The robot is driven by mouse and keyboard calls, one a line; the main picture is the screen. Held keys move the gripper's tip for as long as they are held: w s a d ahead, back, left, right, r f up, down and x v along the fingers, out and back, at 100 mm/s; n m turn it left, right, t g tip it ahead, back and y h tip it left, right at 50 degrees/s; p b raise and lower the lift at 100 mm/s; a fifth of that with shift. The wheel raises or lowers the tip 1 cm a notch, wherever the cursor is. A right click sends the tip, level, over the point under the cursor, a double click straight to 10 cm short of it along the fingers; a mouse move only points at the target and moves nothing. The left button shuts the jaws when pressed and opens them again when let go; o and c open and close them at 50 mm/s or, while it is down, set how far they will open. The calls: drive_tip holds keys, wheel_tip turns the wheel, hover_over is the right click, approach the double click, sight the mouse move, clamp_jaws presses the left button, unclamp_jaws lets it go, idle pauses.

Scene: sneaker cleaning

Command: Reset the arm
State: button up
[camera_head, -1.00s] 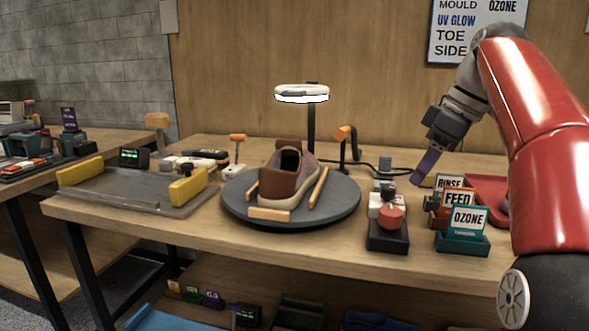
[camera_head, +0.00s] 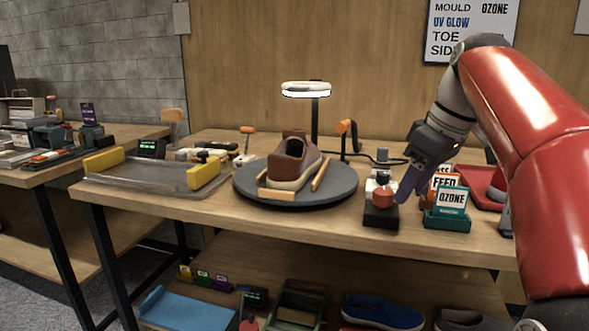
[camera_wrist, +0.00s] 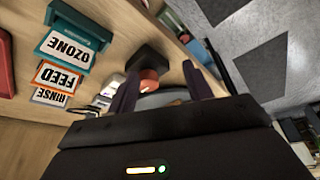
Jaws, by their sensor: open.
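My red arm reaches in from the right of the head view. My gripper (camera_head: 404,190) points down over the right part of the workbench (camera_head: 330,225), close to a black block with a red knob (camera_head: 383,197). In the wrist view my gripper (camera_wrist: 158,82) shows two dark fingers spread apart with nothing held. The red knob (camera_wrist: 149,78) appears between and beyond them. In the head view I cannot tell whether a finger touches the block. A brown sneaker (camera_head: 290,165) sits on the round dark turntable (camera_head: 340,190), left of my gripper.
Cards labelled OZONE (camera_head: 449,203) and FEED (camera_head: 445,180) stand right of my gripper, with a red tray (camera_head: 478,185) behind. A lit ring lamp (camera_head: 305,90) rises behind the sneaker. A tray with yellow bars (camera_head: 140,182) lies left. Blue shoes (camera_head: 382,311) are on the lower shelf.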

drive_tip(key=s+a+f+m+t+h, duration=0.1)
drive_tip(key=s+f+m, duration=0.3)
drive_tip(key=s+f, duration=0.5)
drive_tip(key=s+a+f+m+t+h, duration=0.1)
drive_tip(key=s+a+f+m, duration=0.2)
drive_tip(key=s+f, duration=0.7)
wheel_tip(320, 180, down, 4)
drive_tip(key=shift+s+a+f+m+t+h, duration=0.15)
drive_tip(key=shift+a+m+t+h, duration=0.2)
drive_tip(key=shift+m, duration=0.35)
